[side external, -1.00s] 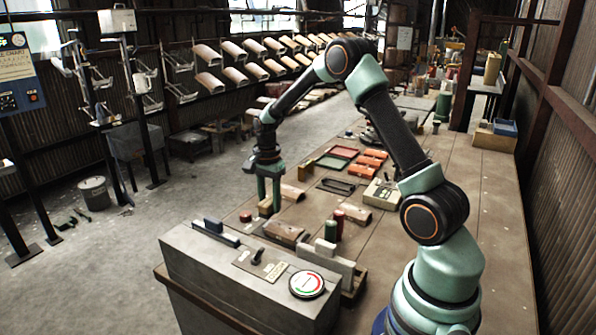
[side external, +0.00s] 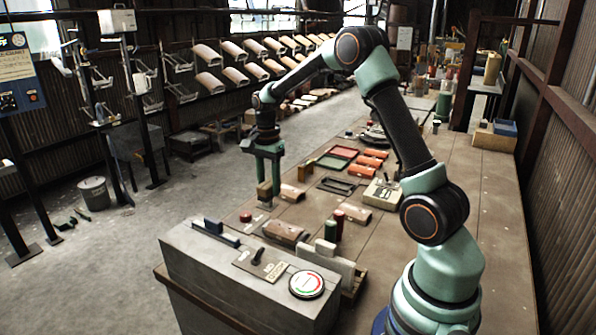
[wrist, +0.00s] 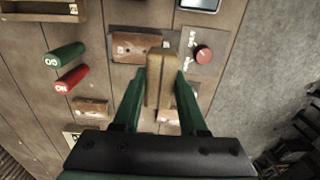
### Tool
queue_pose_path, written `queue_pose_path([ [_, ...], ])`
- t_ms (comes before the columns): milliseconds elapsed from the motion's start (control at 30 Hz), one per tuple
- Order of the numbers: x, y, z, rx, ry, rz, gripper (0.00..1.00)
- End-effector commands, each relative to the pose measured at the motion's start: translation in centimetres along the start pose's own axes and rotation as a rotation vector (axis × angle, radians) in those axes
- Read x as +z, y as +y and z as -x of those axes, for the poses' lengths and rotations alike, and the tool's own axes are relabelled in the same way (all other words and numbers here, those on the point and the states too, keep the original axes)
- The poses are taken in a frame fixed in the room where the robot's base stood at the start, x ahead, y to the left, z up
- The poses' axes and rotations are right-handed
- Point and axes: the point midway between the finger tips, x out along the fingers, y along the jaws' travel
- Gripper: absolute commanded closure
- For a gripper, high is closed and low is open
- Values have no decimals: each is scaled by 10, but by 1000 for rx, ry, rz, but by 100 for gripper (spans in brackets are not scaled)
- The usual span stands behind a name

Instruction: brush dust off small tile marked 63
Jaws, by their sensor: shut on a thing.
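My gripper (wrist: 157,85) is shut on a tan wooden block-shaped brush (wrist: 156,68), held upright between the green fingers. In the side view, my gripper (side external: 269,165) holds the brush (side external: 264,190) a little above the bench. No mark 63 is readable on any tile. A small terracotta tile (wrist: 90,107) lies left of my gripper in the wrist view. Another small tile (wrist: 168,116) is partly hidden behind the fingers. A larger brown tile (wrist: 137,46) lies just beyond the brush tip. Dust cannot be made out.
A green cylinder (wrist: 65,55) and a red cylinder (wrist: 70,78) stand left. A red knob-like piece (wrist: 203,54) sits on a grey plate at right. A grey console (side external: 245,270) stands at the bench's near end. The bench has clear strips between things.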

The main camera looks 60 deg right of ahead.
Motion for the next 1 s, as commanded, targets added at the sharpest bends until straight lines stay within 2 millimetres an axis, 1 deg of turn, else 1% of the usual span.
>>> queue_pose_path([
  [167,0,1,0,0,0,0,100],
  [400,0,23,0,-1,0,-1,100],
  [567,0,28,-3,0,0,0,100],
  [767,1,29,-16,3,-1,0,100],
  [1000,0,28,-38,2,-1,0,100],
])
